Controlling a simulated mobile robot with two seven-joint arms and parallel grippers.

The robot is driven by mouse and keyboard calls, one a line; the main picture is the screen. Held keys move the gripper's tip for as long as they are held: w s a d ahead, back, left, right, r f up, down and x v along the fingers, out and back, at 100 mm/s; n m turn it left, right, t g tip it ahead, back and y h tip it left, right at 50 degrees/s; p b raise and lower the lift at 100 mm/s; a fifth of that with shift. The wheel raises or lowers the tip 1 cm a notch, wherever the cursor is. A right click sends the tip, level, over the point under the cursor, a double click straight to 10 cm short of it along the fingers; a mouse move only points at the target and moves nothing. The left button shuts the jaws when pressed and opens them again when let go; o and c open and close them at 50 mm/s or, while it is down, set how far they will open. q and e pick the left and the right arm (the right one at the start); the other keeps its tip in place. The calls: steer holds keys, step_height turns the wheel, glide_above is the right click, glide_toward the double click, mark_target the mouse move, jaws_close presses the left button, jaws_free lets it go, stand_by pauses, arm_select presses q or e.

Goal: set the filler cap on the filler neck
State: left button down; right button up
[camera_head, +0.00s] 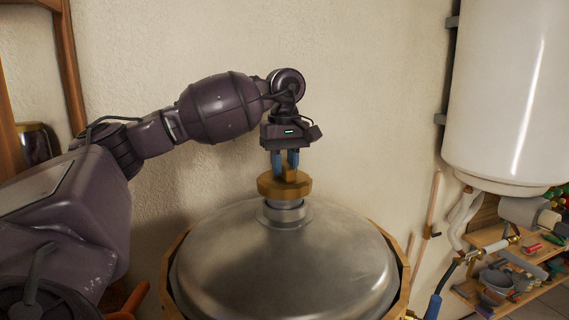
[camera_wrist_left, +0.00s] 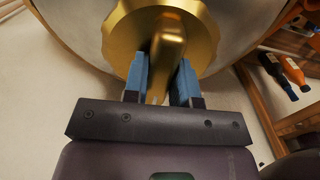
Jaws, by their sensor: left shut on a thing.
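The filler cap (camera_head: 284,187) is a brass-coloured disc with a raised grip bar. In the head view it sits level over the grey filler neck (camera_head: 285,213) on top of the domed metal tank (camera_head: 284,265). It looks centred on the neck; whether it is fully seated I cannot tell. My left gripper (camera_head: 286,165) points straight down, its blue fingers shut on the cap's grip bar. In the left wrist view the cap (camera_wrist_left: 122,38) shows its notched rim, and the fingers (camera_wrist_left: 160,80) stand on both sides of the bar. The cap hides the neck there. My right gripper is not in view.
A white boiler (camera_head: 510,90) hangs on the wall at the right, with pipes below it. Wooden shelves (camera_head: 500,245) with tools stand at the lower right. A wooden frame (camera_head: 70,70) stands at the left. The wall behind the tank is bare.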

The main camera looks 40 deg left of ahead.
arm_select(q)
steer(key=shift+f+b, duration=0.65)
steer(key=shift+f, duration=0.6)
steer(key=c, duration=0.8)
jaws_free()
steer(key=shift+c, duration=0.2)
step_height(320, 180, up, 11)
steer(key=shift+f+p, duration=0.1)
steer(key=shift+p, duration=0.5)
